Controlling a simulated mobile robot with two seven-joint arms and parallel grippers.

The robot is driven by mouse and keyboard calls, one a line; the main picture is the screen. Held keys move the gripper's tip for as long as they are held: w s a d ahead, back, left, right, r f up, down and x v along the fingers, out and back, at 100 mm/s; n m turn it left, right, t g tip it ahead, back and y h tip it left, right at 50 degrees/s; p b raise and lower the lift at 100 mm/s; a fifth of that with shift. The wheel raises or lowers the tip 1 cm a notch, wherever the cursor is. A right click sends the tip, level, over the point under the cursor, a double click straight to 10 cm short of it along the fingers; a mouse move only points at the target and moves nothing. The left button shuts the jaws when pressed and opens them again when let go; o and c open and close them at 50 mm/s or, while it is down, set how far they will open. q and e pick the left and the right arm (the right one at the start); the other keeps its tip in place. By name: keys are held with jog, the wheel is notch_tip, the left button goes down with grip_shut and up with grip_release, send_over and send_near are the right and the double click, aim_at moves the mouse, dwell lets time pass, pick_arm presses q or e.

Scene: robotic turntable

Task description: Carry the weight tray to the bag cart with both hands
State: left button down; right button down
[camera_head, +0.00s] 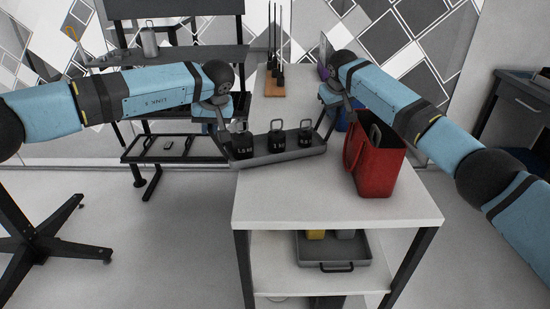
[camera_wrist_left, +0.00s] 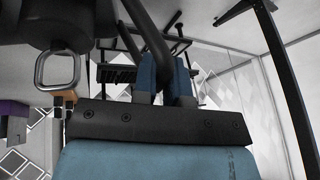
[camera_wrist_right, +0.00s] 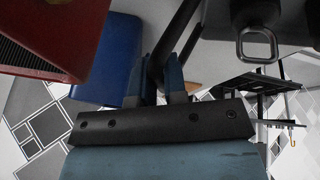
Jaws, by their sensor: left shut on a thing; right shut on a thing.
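The grey weight tray (camera_head: 285,158) carries three black weights: left (camera_head: 242,146), middle (camera_head: 277,139) and right (camera_head: 305,138). It looks roughly level over the far left part of the white-topped bag cart (camera_head: 320,208), its left end past the cart's edge. I cannot tell whether it touches the top. My left gripper (camera_head: 220,117) is shut on the tray's left handle; the left wrist view shows its fingers (camera_wrist_left: 165,82) around the dark bar. My right gripper (camera_head: 334,106) is shut on the right handle, its fingers also in the right wrist view (camera_wrist_right: 160,84).
A red bag (camera_head: 378,170) stands on the cart just right of the tray, with a blue bag (camera_wrist_right: 108,58) behind it. The cart's front top is clear. A grey tray (camera_head: 333,278) sits on its lower shelf. A black rack (camera_head: 165,150) stands at left.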

pick_arm(q)
jog(key=shift+a+f+b, duration=0.1)
jog(key=shift+f+b, duration=0.25)
jog(key=shift+b, duration=0.05)
pick_arm(e)
jog(key=shift+d+f, duration=0.15)
jog(key=shift+f, duration=0.25)
pick_arm(q)
jog(key=c, duration=1.3)
grip_release()
pick_arm(e)
jog(key=c, duration=1.3)
grip_release()
pick_arm(q)
jog(key=shift+o, duration=0.7)
jog(key=shift+s+r, duration=0.2)
pick_arm(e)
jog(key=shift+o, duration=0.7)
jog(key=shift+s+r, duration=0.2)
jog(key=shift+r, duration=0.05)
jog(key=shift+w+f, duration=0.1)
jog(key=shift+f, duration=0.05)
jog(key=shift+r, duration=0.2)
pick_arm(q)
jog(key=v, duration=1.2)
pick_arm(e)
jog(key=v, duration=1.1)
jog(key=shift+s+r, duration=0.3)
